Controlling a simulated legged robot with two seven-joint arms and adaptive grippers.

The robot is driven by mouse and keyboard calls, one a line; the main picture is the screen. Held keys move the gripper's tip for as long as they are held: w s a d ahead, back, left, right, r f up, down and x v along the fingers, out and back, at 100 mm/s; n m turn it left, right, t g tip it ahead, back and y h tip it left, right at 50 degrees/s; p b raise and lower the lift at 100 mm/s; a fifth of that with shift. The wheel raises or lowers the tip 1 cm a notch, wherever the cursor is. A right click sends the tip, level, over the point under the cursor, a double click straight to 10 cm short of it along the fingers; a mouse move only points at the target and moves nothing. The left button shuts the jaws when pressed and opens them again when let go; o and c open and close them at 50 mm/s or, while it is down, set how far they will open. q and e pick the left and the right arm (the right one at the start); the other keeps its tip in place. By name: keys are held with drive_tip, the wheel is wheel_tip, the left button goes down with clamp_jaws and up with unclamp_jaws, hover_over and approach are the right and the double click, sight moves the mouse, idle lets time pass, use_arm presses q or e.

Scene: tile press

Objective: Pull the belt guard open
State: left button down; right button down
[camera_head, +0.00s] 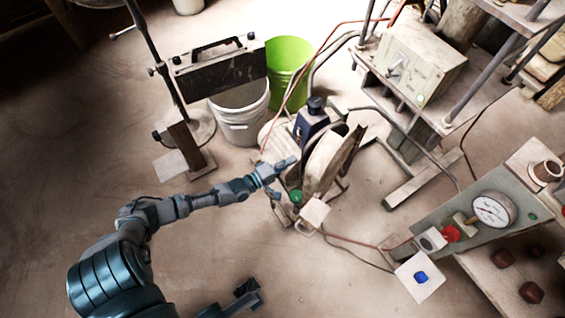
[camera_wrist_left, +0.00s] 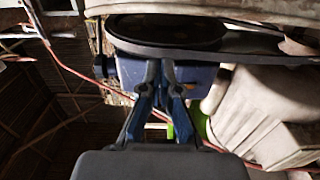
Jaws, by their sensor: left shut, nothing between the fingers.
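The machine with the belt guard stands on the floor near the centre of the head view. The belt guard appears to be the worn beige rounded panel (camera_head: 323,163) on its side; how far it stands open I cannot tell. A blue motor housing (camera_head: 311,121) is behind it. My left gripper (camera_head: 284,166) is shut and empty, just left of the panel. In the left wrist view the fingertips (camera_wrist_left: 160,68) lie in front of the blue housing (camera_wrist_left: 195,82), below a dark rounded loop (camera_wrist_left: 215,48). Contact is unclear. My right gripper (camera_head: 247,292) shows small and dark at the bottom.
A grey bucket (camera_head: 241,118) and a green bin (camera_head: 288,62) stand behind the machine. A press panel with a gauge (camera_head: 492,211) is at right. A control box (camera_head: 412,62) sits on a bench.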

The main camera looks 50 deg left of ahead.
use_arm(q)
drive_tip(key=shift+w+d+r, duration=0.1)
drive_tip(key=shift+d+r, duration=0.1)
drive_tip(key=shift+d, duration=0.4)
drive_tip(key=shift+w+d+r, duration=0.1)
drive_tip(key=shift+d+r, duration=0.05)
drive_tip(key=shift+d, duration=0.45)
